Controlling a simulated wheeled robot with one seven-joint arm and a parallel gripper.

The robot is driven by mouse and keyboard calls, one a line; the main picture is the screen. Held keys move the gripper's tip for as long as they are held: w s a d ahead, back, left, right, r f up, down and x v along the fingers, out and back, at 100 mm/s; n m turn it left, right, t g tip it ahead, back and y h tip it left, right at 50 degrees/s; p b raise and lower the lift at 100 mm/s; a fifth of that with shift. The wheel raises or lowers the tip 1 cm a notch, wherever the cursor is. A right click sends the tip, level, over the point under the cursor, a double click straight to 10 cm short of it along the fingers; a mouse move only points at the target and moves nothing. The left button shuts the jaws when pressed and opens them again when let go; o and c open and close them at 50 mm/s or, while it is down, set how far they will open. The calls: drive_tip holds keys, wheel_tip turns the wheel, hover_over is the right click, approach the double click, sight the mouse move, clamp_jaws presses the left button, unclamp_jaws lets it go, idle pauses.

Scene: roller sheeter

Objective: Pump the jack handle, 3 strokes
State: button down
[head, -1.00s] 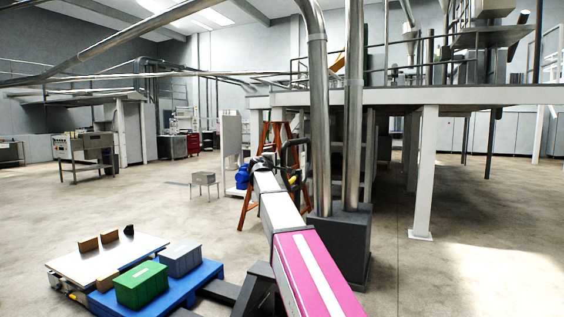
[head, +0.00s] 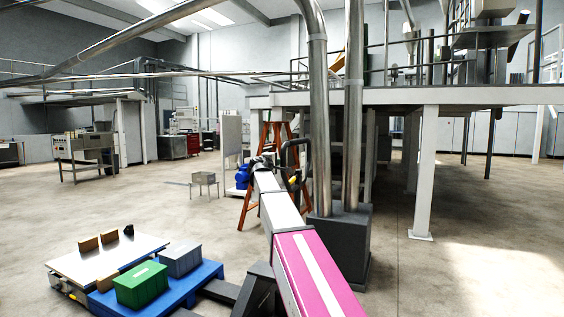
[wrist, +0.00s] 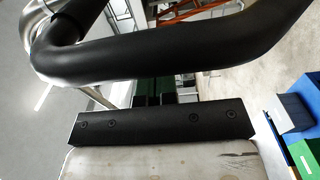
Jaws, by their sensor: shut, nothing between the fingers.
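The jack handle (head: 296,150) is a black loop standing at the far end of my arm in the head view. In the wrist view its thick, curved black bar (wrist: 180,52) crosses the upper part of the picture. My gripper (head: 265,163) is beside the handle, to its left in the head view, and is shut with nothing held. In the wrist view the dark finger area (wrist: 165,92) lies just below the bar. The bar partly hides what is beyond, and I cannot tell whether the fingers touch it.
A blue pallet (head: 205,284) at lower left carries a green box (head: 140,287) and a grey box (head: 180,260). A steel-topped platform (head: 75,263) with small blocks adjoins it. An orange ladder (head: 249,210) and steel pipes (head: 319,120) stand near the handle. Floor is clear at right.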

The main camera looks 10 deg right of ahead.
drive_tip(key=shift+s+d, duration=0.1)
idle(0.3)
drive_tip(key=shift+s+d, duration=0.85)
drive_tip(key=shift+d, duration=0.3)
drive_tip(key=shift+s+d, duration=0.8)
drive_tip(key=shift+d, duration=0.3)
drive_tip(key=s+d, duration=0.1)
drive_tip(key=d, duration=0.1)
drive_tip(key=s+d, duration=0.2)
drive_tip(key=shift+s+d+f, duration=0.1)
drive_tip(key=shift+s+d, duration=0.1)
drive_tip(key=shift+d, duration=0.2)
drive_tip(key=shift+s+d+f, duration=0.2)
drive_tip(key=shift+s+d, duration=0.65)
drive_tip(key=shift+d, duration=0.35)
drive_tip(key=shift+s+d+f, duration=0.2)
drive_tip(key=shift+s+d, duration=0.65)
drive_tip(key=shift+d, duration=0.3)
